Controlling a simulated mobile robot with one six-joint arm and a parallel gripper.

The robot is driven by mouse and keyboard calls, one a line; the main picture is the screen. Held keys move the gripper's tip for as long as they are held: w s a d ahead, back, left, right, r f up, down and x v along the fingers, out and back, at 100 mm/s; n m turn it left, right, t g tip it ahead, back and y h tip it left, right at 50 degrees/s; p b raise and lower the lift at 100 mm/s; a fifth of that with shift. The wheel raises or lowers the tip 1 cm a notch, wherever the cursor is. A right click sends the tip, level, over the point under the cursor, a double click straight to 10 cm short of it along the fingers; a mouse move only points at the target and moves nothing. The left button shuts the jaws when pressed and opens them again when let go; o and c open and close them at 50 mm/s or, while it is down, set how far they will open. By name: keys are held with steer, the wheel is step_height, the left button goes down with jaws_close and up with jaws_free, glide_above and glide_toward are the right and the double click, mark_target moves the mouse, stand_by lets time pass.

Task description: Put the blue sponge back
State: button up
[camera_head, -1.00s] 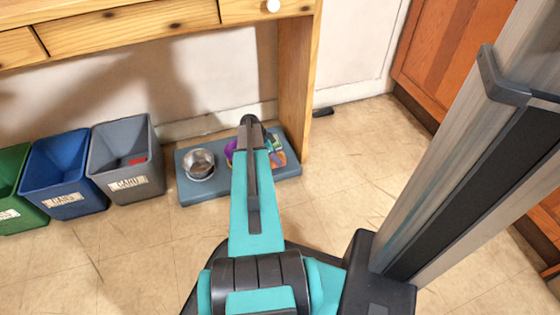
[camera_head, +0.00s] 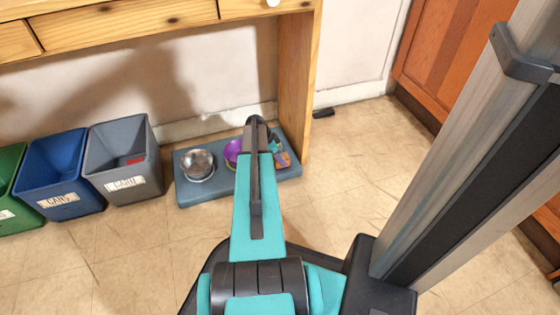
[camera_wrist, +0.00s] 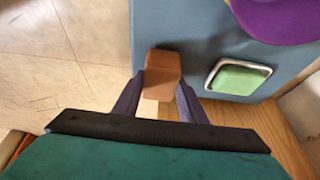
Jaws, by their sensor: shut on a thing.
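My gripper (camera_wrist: 162,88) is shut on a brown-orange block (camera_wrist: 161,66) in the wrist view, with a finger on either side of it. The block is over or beside the edge of a blue-grey mat (camera_wrist: 180,25); I cannot tell whether it touches the mat. A green pad in a silver-rimmed square holder (camera_wrist: 237,78) is on the mat to the right of the block. I cannot make out a blue sponge in either view. In the head view my arm hides most of the gripper.
In the head view, the mat (camera_head: 215,192) bears a metal bowl (camera_head: 198,165) and a purple bowl (camera_head: 233,150). Grey (camera_head: 125,165), blue (camera_head: 62,180) and green (camera_head: 8,185) bins stand to the left. A wooden desk leg (camera_head: 293,85) stands behind. The floor in front is clear.

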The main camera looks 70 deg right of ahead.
steer(key=shift+f, duration=0.45)
steer(key=o, duration=0.9)
steer(key=shift+p+v, duration=2.75)
steer(key=shift+v, duration=3.3)
